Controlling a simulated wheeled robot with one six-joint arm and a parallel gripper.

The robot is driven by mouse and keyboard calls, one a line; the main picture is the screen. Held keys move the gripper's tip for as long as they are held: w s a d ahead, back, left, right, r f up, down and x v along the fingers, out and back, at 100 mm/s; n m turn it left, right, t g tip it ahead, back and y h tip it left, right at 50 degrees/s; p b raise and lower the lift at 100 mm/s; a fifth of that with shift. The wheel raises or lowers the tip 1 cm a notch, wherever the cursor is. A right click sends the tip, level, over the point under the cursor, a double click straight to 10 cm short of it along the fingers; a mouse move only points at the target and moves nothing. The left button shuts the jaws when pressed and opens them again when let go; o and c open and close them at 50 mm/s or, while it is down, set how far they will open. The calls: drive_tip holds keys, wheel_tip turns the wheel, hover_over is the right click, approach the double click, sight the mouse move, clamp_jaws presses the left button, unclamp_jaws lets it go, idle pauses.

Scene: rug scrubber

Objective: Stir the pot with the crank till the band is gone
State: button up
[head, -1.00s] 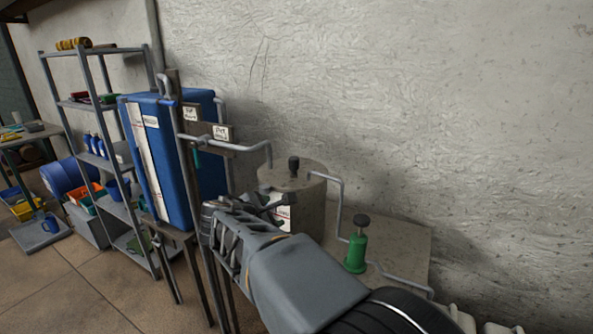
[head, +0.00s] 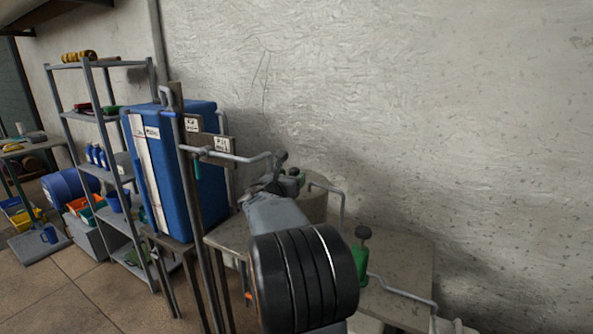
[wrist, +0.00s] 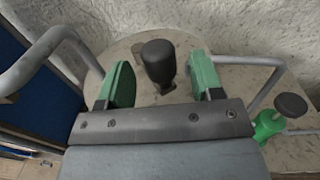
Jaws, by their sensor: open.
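The pot (head: 316,205) is a round beige drum on a table beside the blue tank, mostly hidden behind my arm in the head view. Its round top (wrist: 125,55) fills the middle of the wrist view. The crank's black knob (wrist: 158,62) stands up from the top. My gripper (wrist: 163,82) is open, with a green-padded finger on each side of the knob and a gap to both. In the head view my gripper (head: 286,172) is over the pot, partly hidden by my own arm. The band is not visible.
A grey pipe (head: 232,156) reaches over the pot from the left, and another (wrist: 245,62) bends down at its right. A green pump with a dark knob (head: 362,234) stands to the right. The blue tank (head: 205,150) is close on the left, and the wall is behind.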

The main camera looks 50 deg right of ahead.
drive_tip(key=shift+p+x, duration=0.45)
drive_tip(key=shift+x, duration=1.85)
